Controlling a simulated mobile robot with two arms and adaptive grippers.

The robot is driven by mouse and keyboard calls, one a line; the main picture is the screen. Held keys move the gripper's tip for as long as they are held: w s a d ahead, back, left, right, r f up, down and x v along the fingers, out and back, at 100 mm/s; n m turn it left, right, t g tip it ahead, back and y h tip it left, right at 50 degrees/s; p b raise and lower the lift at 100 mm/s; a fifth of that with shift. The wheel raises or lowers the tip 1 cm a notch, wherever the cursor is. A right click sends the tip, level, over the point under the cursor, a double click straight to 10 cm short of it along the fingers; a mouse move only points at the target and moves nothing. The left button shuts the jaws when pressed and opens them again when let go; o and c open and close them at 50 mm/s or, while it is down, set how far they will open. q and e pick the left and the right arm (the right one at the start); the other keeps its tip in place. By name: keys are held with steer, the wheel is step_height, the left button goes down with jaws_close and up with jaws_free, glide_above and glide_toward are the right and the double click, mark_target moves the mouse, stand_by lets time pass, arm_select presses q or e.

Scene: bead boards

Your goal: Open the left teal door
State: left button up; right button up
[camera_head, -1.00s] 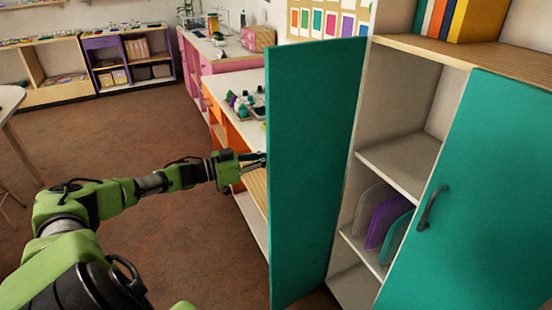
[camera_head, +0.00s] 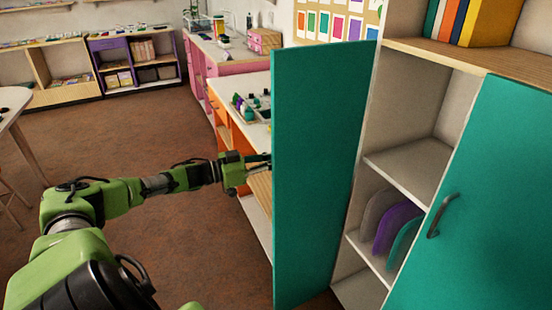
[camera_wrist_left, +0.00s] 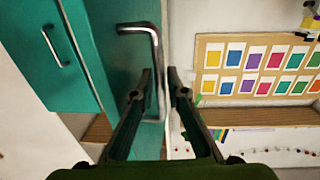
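The left teal door (camera_head: 318,170) stands swung well out from the cabinet, so the shelves behind it show. Its outer side with the handle faces away from the head camera. In the left wrist view the door (camera_wrist_left: 110,60) carries a grey bar handle (camera_wrist_left: 157,50). My left gripper (camera_head: 262,158) is at the door's free edge, its tips partly hidden by the door. In the wrist view its fingers (camera_wrist_left: 160,76) stand apart on either side of the handle's long bar, with a visible gap. My right gripper is not in view.
The right teal door (camera_head: 485,215) with its dark handle is shut. Cabinet shelves (camera_head: 410,165) hold rounded boards (camera_head: 397,225). An orange-sided counter (camera_head: 228,125) stands behind the open door. A round table (camera_head: 12,105) is at the left; the brown floor between is clear.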

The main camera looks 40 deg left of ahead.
arm_select(q)
steer(key=shift+s, duration=0.1)
steer(key=v, duration=1.2)
steer(key=shift+f, duration=0.1)
stand_by(0.4)
